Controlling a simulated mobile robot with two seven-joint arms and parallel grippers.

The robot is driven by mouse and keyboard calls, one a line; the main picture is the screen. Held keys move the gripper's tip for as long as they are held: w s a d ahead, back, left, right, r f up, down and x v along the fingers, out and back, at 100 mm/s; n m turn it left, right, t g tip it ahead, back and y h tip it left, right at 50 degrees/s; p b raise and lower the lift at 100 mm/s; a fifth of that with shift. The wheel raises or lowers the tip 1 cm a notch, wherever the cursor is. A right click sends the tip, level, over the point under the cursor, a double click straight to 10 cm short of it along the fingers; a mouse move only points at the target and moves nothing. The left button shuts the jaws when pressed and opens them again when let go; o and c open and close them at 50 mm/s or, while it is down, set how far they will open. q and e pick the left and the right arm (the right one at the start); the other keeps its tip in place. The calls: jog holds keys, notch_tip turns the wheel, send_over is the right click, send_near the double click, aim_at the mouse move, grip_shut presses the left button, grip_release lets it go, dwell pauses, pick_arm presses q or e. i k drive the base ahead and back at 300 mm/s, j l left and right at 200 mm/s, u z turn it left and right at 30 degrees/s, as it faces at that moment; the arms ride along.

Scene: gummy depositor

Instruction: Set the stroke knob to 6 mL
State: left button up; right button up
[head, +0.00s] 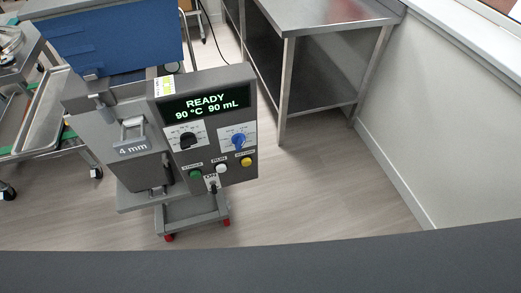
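The gummy depositor (108,125) stands on a small wheeled base left of centre in the head view. Its control panel (208,170) has a green display reading "READY 90 °C 90 mL". Below the display are a black knob (187,141) on a white dial at left and a blue knob (239,141) on a white dial at right. The dial markings are too small to read, so I cannot tell which is the stroke knob or its setting. A "4 mm" label (132,148) is on the machine's left part. Neither of my grippers is in view.
Below the knobs are a green button (195,174), a white button (221,168), a yellow button (246,162) and an ON switch (212,187). A steel table (325,14) stands behind right, a rack with trays (40,115) at left. The floor right of the machine is clear.

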aim_at(239, 139)
jog(key=l, duration=0.8)
jog(key=k+l, duration=0.1)
jog(key=l, duration=0.75)
